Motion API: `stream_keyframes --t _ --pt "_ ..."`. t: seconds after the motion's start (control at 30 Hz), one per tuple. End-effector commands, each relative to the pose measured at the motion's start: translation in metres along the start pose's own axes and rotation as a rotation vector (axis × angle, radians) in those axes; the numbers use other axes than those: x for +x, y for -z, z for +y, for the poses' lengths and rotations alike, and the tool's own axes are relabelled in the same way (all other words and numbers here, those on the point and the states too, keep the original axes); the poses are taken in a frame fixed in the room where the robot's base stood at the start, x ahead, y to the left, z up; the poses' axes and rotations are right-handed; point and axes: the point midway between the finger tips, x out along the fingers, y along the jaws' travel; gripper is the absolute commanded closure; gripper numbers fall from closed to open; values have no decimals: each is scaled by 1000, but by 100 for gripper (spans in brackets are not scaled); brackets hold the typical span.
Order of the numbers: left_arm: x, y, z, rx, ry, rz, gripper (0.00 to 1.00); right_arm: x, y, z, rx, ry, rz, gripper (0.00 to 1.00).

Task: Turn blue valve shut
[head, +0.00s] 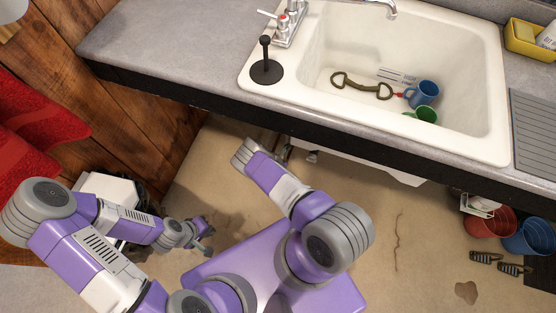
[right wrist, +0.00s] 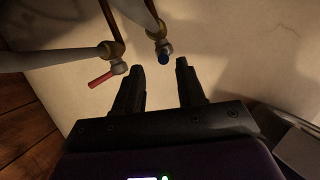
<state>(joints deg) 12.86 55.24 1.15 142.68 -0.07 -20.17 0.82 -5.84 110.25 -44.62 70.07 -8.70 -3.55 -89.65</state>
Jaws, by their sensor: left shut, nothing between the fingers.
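The blue valve (right wrist: 164,54) shows in the right wrist view as a small blue handle on a fitting at the end of a copper pipe. My right gripper (right wrist: 158,68) is open, with its two fingertips just short of the blue handle, which appears in line with the gap between them. I cannot tell whether either finger touches it. In the head view the right arm reaches under the counter edge, and its fingers and the valve are hidden there. My left gripper (head: 207,248) is shut and empty, low over the floor at the left.
A red valve (right wrist: 100,79) on a second copper pipe is left of the blue one, with pale pipes nearby. The counter (head: 180,40) and white sink (head: 495,90) overhang this space. A red bucket (head: 490,222) and blue bucket (head: 527,236) stand at right.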

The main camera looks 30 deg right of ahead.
Motion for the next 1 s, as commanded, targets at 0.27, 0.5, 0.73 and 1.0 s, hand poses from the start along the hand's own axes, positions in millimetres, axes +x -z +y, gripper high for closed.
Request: stream_keyframes --t 0.27,0.5,0.73,1.0 --pt "27 1 -10 -1 0 -2 100 49 2 -1 4 1 1 61" --pt "35 1 -14 -1 0 -1 100 64 1 -1 4 1 1 61" --pt "35 1 -13 -1 0 -1 100 64 0 -1 3 1 1 61" --pt "35 1 -13 0 0 -1 100 64 0 -1 4 1 1 96"
